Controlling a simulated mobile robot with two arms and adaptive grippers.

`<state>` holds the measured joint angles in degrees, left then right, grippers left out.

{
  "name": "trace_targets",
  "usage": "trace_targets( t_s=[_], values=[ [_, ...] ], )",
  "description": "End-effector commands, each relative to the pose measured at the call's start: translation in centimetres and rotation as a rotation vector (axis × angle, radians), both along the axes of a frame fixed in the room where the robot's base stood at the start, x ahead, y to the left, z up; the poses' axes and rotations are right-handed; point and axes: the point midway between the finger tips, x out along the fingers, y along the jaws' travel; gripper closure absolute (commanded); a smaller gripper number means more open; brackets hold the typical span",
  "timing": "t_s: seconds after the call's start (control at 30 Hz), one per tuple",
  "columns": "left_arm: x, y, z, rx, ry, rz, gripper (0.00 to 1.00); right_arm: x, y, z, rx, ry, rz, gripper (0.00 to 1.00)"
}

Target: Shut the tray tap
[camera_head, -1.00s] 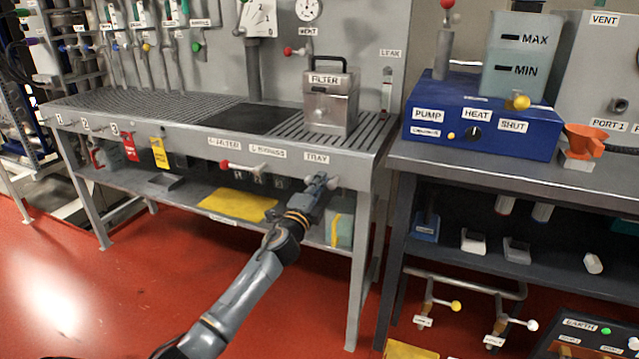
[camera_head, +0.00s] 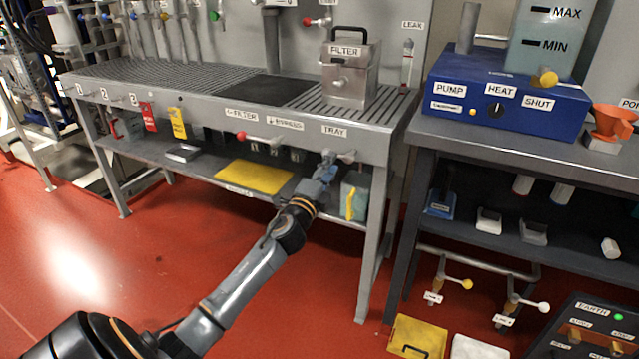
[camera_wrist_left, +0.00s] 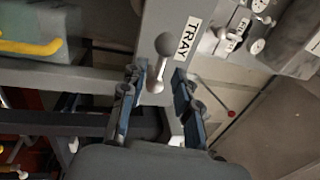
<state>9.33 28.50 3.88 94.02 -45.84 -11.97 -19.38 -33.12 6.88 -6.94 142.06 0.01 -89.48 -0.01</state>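The tray tap (camera_head: 346,156) is a pale grey lever on the bench's front rail, below the TRAY label (camera_head: 335,131). In the left wrist view its rounded knob (camera_wrist_left: 164,45) and stem show beside the TRAY label (camera_wrist_left: 187,38). My left gripper (camera_head: 328,163) is at the tap, coming from below and in front. In the wrist view my left gripper (camera_wrist_left: 158,76) is open, its fingers apart on either side of the tap's lower end. I cannot tell whether a finger touches it. My right gripper is not in view.
A red-ended bypass tap (camera_head: 258,140) is on the same rail to the left. Below are a shelf with a yellow mat (camera_head: 254,177) and a grey-green container (camera_head: 354,196). The FILTER box (camera_head: 349,75) stands above on the bench.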

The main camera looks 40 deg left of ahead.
Motion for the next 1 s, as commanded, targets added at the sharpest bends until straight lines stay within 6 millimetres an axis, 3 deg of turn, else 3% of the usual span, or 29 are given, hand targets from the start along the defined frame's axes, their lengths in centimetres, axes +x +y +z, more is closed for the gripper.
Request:
trace_targets(
  t_s=[0.2, 0.4, 1.0],
  values=[
    [-4.2, -1.0, -1.0, -0.001, 0.003, 0.000, 0.69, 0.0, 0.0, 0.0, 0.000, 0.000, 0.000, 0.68],
    [-6.5, -1.6, -1.4, 0.000, 0.001, -0.001, 0.69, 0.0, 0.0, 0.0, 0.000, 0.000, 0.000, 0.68],
    [-7.1, -1.7, -1.5, 0.001, 0.001, -0.001, 0.69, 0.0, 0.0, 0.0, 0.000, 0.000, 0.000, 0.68]
  ],
)
